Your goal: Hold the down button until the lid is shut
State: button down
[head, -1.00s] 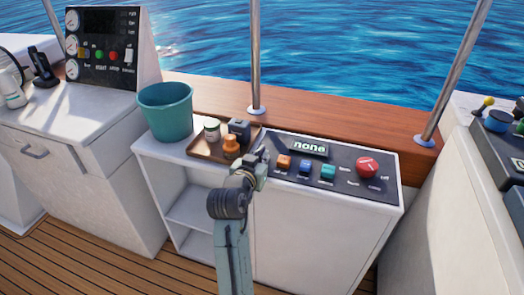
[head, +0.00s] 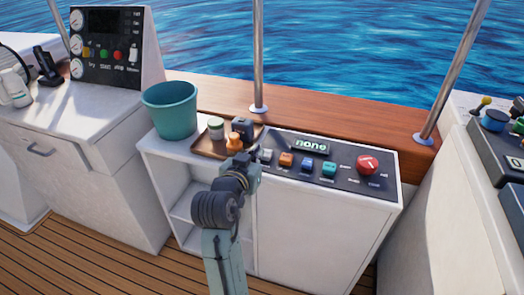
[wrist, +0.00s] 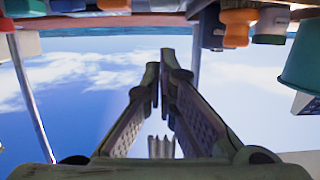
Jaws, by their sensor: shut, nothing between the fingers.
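The button panel (head: 345,178) tops a white cabinet, with a grey button (head: 267,154), an orange button (head: 286,159), a blue button (head: 307,164), a teal button (head: 329,168) and a large red knob (head: 367,165). Their labels are too small to read, so I cannot tell which one is down. A small display (head: 311,146) reads "none". My gripper (head: 257,153) is at the panel's left end, close to the grey button; contact cannot be made out. In the wrist view its fingers (wrist: 161,65) are together and empty. No lid can be made out.
A brown tray (head: 207,147) with an orange-topped bottle (head: 234,143), a jar (head: 216,128) and a dark box (head: 242,129) lies just left of my gripper. A teal bucket (head: 170,110) stands farther left. A metal post (head: 258,60) rises behind the panel.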

jog(key=shift+v, duration=1.3)
